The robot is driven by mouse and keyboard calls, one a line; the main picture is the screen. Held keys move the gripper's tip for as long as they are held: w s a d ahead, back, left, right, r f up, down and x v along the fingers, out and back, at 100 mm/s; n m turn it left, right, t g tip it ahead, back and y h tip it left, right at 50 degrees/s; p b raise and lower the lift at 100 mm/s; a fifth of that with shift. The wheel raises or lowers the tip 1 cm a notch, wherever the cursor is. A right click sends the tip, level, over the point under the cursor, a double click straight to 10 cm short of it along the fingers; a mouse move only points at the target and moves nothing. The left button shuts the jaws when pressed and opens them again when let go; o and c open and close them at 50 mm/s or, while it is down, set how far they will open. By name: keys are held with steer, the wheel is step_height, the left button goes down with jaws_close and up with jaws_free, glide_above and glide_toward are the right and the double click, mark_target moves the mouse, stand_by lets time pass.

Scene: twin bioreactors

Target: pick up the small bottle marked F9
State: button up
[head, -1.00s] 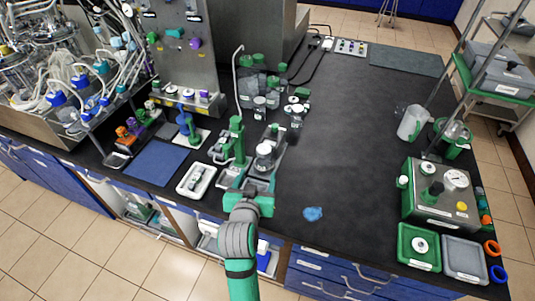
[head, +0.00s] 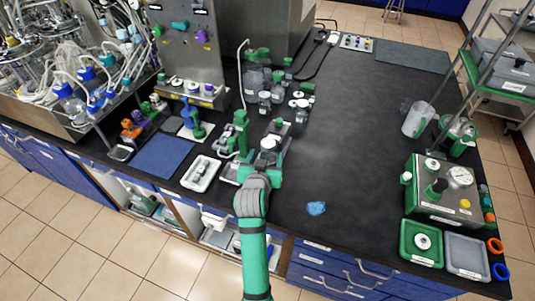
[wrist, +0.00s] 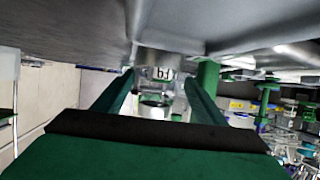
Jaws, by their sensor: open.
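A small clear bottle stands on the bench in front of my gripper; its pale top (head: 268,144) shows in the head view. In the wrist view, which looks upside down, the bottle (wrist: 155,58) carries a white label whose inverted marks look like F9. My gripper (wrist: 160,96) is open, with one green finger on each side of the bottle's line. I cannot tell how far the fingertips reach past it. In the head view my gripper (head: 266,163) is low at the bottle, and my wrist hides its lower part.
A green stand (head: 241,125) is close on the left of the bottle. Other small bottles (head: 301,108) stand behind it. A white tray (head: 201,174) lies to the left.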

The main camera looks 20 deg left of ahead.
steer(key=shift+d, duration=0.15)
steer(key=c, duration=1.2)
steer(key=shift+r, duration=0.15)
